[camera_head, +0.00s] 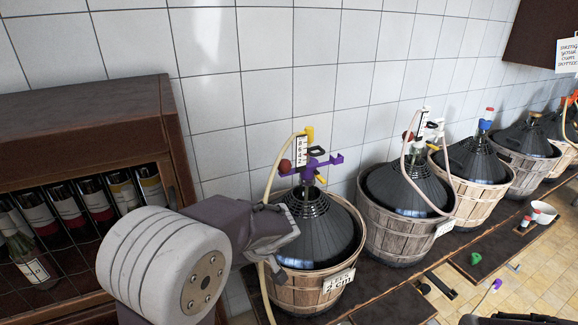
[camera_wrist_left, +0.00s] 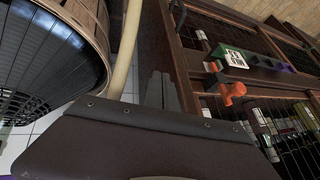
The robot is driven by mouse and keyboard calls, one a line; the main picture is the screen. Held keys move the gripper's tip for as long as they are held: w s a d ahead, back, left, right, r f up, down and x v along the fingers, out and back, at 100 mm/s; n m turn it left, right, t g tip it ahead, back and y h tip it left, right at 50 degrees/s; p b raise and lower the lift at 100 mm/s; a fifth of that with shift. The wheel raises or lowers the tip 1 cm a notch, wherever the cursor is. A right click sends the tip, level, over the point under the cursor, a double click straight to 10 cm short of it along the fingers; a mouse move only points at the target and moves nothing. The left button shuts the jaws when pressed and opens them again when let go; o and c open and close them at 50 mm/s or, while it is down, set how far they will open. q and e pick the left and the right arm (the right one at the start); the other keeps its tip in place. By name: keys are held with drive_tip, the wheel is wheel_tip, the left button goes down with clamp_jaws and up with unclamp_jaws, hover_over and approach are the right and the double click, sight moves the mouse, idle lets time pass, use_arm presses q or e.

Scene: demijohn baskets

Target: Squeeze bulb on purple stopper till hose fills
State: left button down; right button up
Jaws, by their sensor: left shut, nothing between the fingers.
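The purple stopper (camera_head: 313,168) sits upright on the neck of the nearest black demijohn (camera_head: 322,232), which stands in a wooden basket (camera_head: 310,290). A reddish-brown bulb (camera_head: 285,167) is at the stopper's left side. A pale hose (camera_head: 268,180) arches from the stopper's top and runs down past the basket's left side; it also shows in the wrist view (camera_wrist_left: 125,50). I cannot tell whether liquid is in it. My left gripper (camera_head: 288,230) is shut and empty, below the bulb and in front of the demijohn's left shoulder. Its fingers (camera_wrist_left: 160,90) show close together in the wrist view. My right gripper is not in view.
A wooden cabinet (camera_head: 85,110) with several bottles stands at the left. More basketed demijohns (camera_head: 405,185) line the tiled wall to the right. An orange-handled item (camera_wrist_left: 232,92) shows by the cabinet in the wrist view. A green item (camera_head: 476,258) lies at lower right.

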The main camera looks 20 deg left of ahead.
use_arm(q)
drive_tip(key=w+r+n+t+y+p, duration=0.2)
drive_tip(key=w+r+t+y+p, duration=0.25)
drive_tip(key=w+r, duration=1.2)
drive_tip(key=w+d+r+m+t+p, duration=0.1)
drive_tip(key=w+d+r+t, duration=0.1)
drive_tip(key=d, duration=0.3)
drive_tip(key=w+d+r+m+t+p, duration=0.1)
drive_tip(key=w+d+r+t, duration=0.1)
drive_tip(key=d+r, duration=0.2)
drive_tip(key=shift+d+r+m, duration=0.3)
drive_tip(key=shift+d+r, duration=0.05)
drive_tip(key=shift+d, duration=0.5)
drive_tip(key=shift+t, duration=0.25)
drive_tip(key=p, duration=0.6)
hover_over(284, 166)
wheel_tip(284, 166, down, 2)
drive_tip(key=shift+w+d+f, duration=0.1)
drive_tip(key=shift+d+f, duration=0.1)
drive_tip(key=shift+f, duration=0.55)
drive_tip(key=shift+s+d+f, duration=0.1)
drive_tip(key=shift+d+f, duration=0.15)
drive_tip(key=shift+f, duration=0.5)
drive_tip(key=shift+w+d+f, duration=0.1)
drive_tip(key=shift+d+f, duration=0.1)
drive_tip(key=shift+f, duration=0.55)
